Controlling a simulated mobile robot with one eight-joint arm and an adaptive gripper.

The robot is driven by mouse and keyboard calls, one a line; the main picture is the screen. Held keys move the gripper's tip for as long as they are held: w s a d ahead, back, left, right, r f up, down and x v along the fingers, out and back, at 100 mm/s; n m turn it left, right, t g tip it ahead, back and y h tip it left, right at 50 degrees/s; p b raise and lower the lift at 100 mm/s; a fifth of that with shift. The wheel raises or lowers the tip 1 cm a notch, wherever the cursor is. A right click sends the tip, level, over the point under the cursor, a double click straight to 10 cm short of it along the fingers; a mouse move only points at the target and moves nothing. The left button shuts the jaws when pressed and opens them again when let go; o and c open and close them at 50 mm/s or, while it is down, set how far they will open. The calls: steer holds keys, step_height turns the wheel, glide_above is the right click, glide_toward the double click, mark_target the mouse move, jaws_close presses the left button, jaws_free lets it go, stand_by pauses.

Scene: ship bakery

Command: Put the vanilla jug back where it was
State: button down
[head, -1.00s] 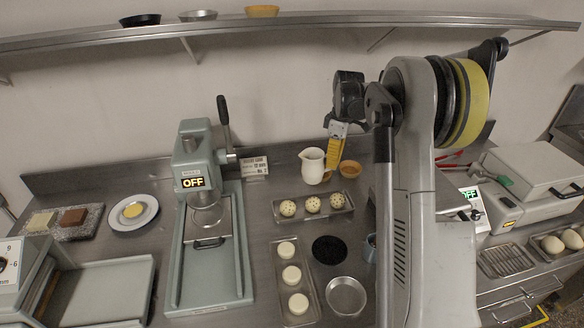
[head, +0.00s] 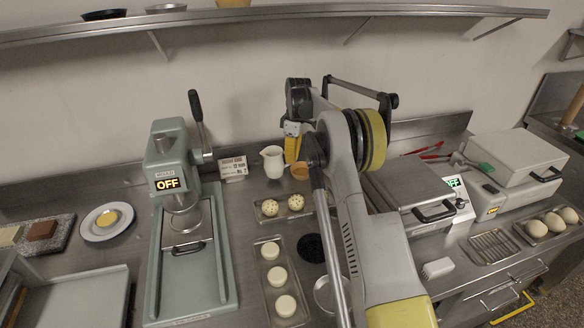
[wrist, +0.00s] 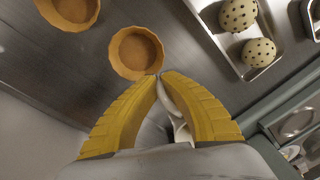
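The vanilla jug (head: 272,162) is white and upright at the back of the counter, just right of a small sign. My gripper (head: 291,150) is beside it on its right. In the wrist view my yellow fingers (wrist: 159,76) close toward each other at the tips. A white part of the jug (wrist: 172,98) shows between them, and the rest of it is hidden. The gripper looks shut on the jug. I cannot tell whether the jug's base touches the counter.
Two tan bowls are near the fingers, the closer one (wrist: 137,52) just past the tips. A tray of speckled balls (head: 270,208) lies in front of the jug. The sign (head: 233,168) and a press (head: 168,180) stand to the left. A grill machine (head: 400,190) is right.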

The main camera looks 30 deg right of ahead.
step_height(320, 180, down, 3)
steer(key=shift+b, duration=0.4)
steer(key=c, duration=1.6)
jaws_free()
steer(key=r+p, duration=0.1)
steer(key=r, duration=0.3)
steer(key=r+p, duration=0.1)
steer(key=r, duration=0.3)
steer(key=d+r+p, duration=0.1)
steer(key=r, duration=0.3)
steer(key=shift+w, duration=0.1)
